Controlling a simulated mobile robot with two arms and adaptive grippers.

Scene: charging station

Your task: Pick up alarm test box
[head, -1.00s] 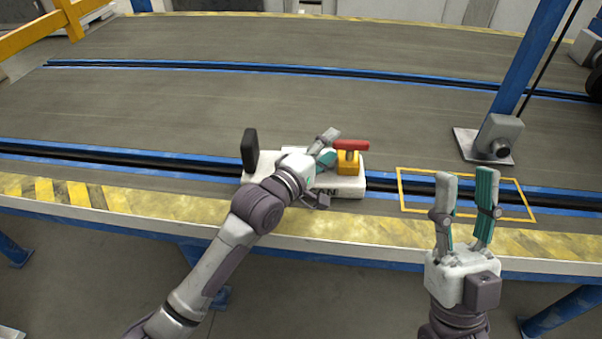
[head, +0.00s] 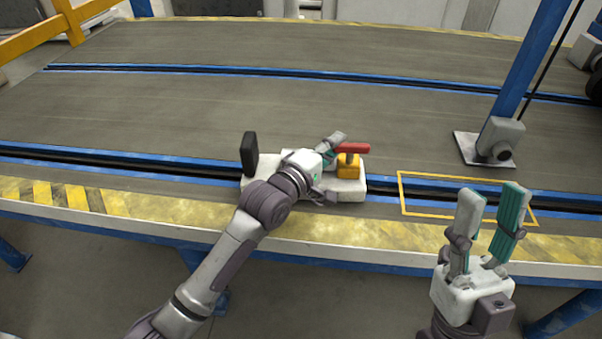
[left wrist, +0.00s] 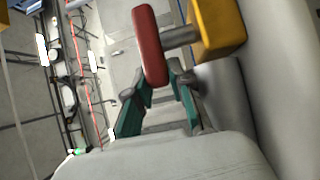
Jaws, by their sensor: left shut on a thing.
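The alarm test box (head: 345,188) is a white box on the near edge of the conveyor table. It has a black upright plate (head: 249,152) at its left end and a yellow block (head: 348,169) with a red handle (head: 352,148) at its right. My left gripper (head: 334,149) is over the box, its fingers at the red handle. In the left wrist view the teal fingers lie either side of the lower end of the red handle (left wrist: 150,45). The contact is partly hidden. My right gripper (head: 493,195) is open and empty at lower right.
A yellow outlined rectangle (head: 400,197) is marked on the table right of the box. A blue post (head: 518,80) with a grey device (head: 500,138) stands behind it. The grey table surface (head: 220,105) behind the box is clear.

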